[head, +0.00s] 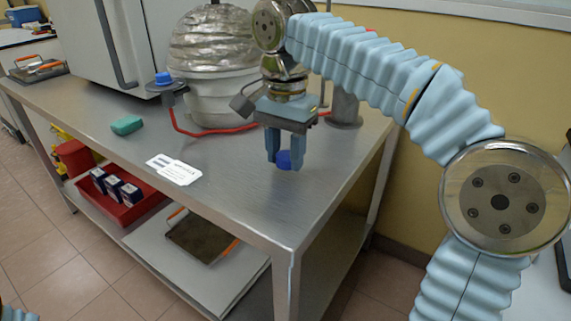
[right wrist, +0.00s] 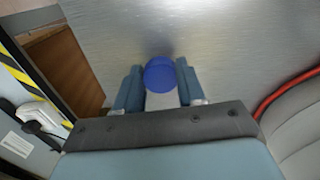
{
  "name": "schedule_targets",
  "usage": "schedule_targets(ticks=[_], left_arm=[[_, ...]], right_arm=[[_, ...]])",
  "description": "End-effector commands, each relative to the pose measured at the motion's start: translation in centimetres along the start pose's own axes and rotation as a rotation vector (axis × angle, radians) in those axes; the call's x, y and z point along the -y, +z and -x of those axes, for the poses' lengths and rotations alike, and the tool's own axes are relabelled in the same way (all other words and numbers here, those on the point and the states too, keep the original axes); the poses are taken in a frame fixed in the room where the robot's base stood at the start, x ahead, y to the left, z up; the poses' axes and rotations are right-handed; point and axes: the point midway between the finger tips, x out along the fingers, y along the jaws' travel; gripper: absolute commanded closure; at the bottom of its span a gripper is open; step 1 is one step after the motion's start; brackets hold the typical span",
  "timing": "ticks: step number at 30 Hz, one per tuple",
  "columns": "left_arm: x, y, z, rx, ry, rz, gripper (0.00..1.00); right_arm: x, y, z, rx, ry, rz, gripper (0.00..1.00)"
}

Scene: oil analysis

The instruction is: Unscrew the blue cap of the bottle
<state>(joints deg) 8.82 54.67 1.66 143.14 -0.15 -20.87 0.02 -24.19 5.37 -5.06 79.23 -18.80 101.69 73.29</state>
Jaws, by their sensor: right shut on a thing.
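My right gripper (head: 285,163) points down over the metal table and is shut on a blue cap (head: 284,160). The right wrist view shows the round blue cap (right wrist: 160,73) between the two fingertips of the right gripper (right wrist: 157,82). A pale patch shows between the fingers beside the cap; I cannot tell if it is a bottle body or the table. No bottle is clearly visible under the cap. Another blue-topped item (head: 163,78) stands on the table further back left. My left gripper is out of view.
A foil-wrapped vessel (head: 212,45) with a red hose (head: 195,134) stands behind. A red tray (head: 125,205) sits on the lower shelf.

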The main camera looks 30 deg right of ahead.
Motion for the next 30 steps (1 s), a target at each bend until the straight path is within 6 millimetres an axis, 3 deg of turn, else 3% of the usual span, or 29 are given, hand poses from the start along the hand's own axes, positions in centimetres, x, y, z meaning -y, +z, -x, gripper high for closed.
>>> schedule_targets(ticks=[1,4,16,17,21,30], left_arm=[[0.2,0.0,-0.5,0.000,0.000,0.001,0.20],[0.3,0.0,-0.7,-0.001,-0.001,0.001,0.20],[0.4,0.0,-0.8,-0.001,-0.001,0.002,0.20],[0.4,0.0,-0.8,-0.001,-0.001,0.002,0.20],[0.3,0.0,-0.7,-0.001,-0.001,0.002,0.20],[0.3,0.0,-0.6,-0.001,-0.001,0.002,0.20]], right_arm=[[-0.2,0.1,-1.2,0.001,0.001,0.002,0.97],[-0.1,0.2,-2.2,0.000,-0.001,0.002,0.97],[-0.1,0.2,-2.7,0.000,-0.001,0.001,0.97],[-0.1,0.2,-2.6,0.000,-0.001,0.001,0.58],[-0.1,0.2,-2.6,0.000,-0.001,0.001,0.36],[-0.1,0.2,-2.4,0.000,-0.002,0.001,0.35]])
